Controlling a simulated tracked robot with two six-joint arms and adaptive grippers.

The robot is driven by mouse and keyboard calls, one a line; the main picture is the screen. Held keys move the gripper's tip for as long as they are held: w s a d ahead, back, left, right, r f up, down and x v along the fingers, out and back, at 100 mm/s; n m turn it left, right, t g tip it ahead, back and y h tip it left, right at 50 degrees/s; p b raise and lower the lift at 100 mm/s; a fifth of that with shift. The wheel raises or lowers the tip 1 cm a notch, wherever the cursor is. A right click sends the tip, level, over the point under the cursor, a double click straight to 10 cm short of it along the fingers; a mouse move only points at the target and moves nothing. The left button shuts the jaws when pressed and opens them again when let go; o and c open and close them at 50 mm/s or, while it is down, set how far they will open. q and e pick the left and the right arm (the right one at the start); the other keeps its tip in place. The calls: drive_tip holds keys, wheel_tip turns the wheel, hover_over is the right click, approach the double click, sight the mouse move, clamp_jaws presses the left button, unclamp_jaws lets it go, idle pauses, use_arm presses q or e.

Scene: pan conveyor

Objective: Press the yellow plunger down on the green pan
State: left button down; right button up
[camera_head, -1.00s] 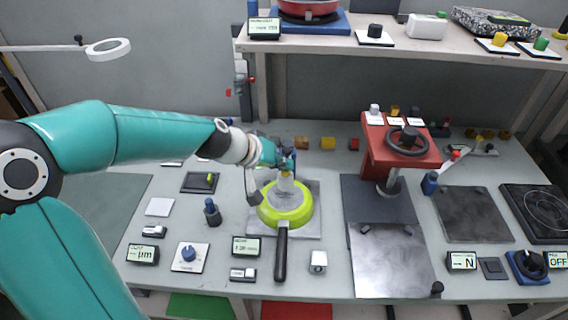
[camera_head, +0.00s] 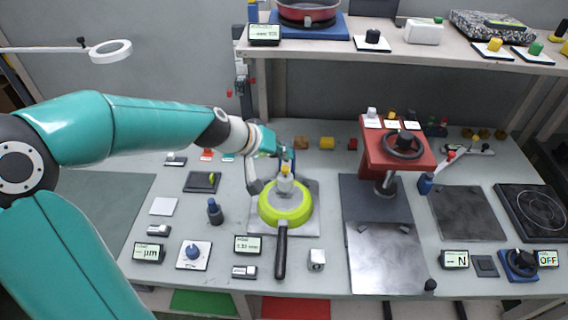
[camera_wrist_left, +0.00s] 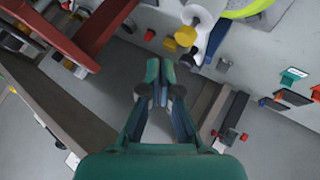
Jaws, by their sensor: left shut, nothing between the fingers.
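The lime-green pan (camera_head: 264,207) sits on a grey plate in the middle of the table, its black handle toward the front. A pale cylinder stands in it, topped by the yellow plunger (camera_head: 285,170). The plunger's yellow knob also shows in the left wrist view (camera_wrist_left: 186,36), with the pan's rim (camera_wrist_left: 245,10) at the top. My left gripper (camera_head: 289,157) is shut and empty, just above and behind the knob. Its closed fingertips (camera_wrist_left: 160,82) appear apart from the knob in the wrist view. My right gripper is out of view.
A red press (camera_head: 375,150) with a black wheel stands to the right of the pan. Small blocks, including a yellow one (camera_head: 327,143), lie behind. A blue-black peg (camera_head: 214,212) and a display (camera_head: 248,245) are nearby. A shelf (camera_head: 340,50) rises at the back.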

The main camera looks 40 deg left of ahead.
use_arm(q)
wheel_tip(320, 180, up, 3)
drive_tip(key=shift+r+p, duration=0.2)
drive_tip(key=shift+p, duration=0.9)
drive_tip(key=shift+s+f, duration=0.1)
drive_tip(key=shift+f, duration=0.05)
